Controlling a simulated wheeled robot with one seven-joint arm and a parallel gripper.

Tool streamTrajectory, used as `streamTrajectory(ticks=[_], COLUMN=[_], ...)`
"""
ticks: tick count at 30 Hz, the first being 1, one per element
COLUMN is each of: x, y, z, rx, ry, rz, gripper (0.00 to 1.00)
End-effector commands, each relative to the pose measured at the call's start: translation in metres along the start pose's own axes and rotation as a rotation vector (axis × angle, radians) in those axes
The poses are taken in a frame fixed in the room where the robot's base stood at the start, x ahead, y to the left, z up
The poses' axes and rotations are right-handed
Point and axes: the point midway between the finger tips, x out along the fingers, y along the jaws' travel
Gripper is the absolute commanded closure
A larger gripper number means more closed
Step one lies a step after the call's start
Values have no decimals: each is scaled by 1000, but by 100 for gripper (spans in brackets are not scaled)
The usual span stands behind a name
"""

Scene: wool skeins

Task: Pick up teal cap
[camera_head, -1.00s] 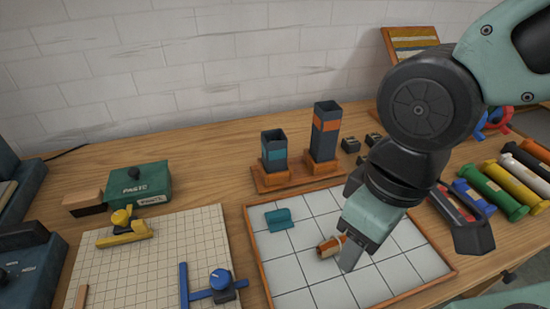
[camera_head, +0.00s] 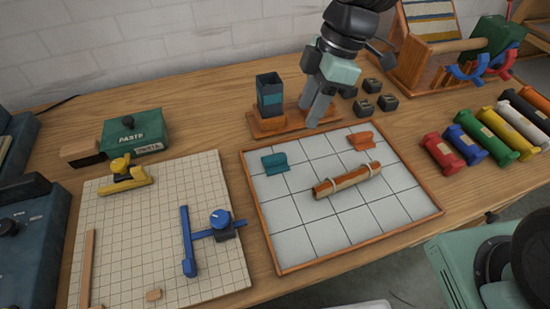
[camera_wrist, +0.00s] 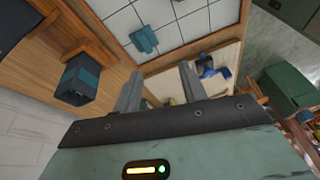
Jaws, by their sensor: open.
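The teal cap (camera_head: 274,163) lies on the white gridded tray (camera_head: 285,236), near its far left corner. It also shows in the wrist view (camera_wrist: 144,41), beyond the fingertips. My gripper (camera_head: 317,112) is open and empty, with its fingers pointing down near the wooden stand behind the tray. It is to the right of the teal cap, farther back and apart from it. In the wrist view the two fingers (camera_wrist: 158,76) are spread with nothing between them.
A dark square holder with a teal band (camera_head: 271,95) stands on the wooden stand (camera_head: 268,126), left of my gripper. An orange cap (camera_head: 361,141) and a brown corded roll (camera_head: 346,180) lie on the tray. Small dark blocks (camera_head: 364,108) sit at right.

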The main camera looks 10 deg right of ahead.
Motion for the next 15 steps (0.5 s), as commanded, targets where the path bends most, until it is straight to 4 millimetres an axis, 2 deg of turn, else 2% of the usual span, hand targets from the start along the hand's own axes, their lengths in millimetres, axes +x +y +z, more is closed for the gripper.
streamTrajectory(ticks=[1, 3, 6, 11, 15], x=[-1, -2, -3, 9, 36], y=[14, 27, 38, 41, 40], z=[3, 5, 7, 7, 4], rx=[-47, -114, -174, -202, -203], ry=[27, 53, 76, 85, 83], rz=[1, 7, 14, 15, 13], gripper=[58, 58, 58, 58, 58])
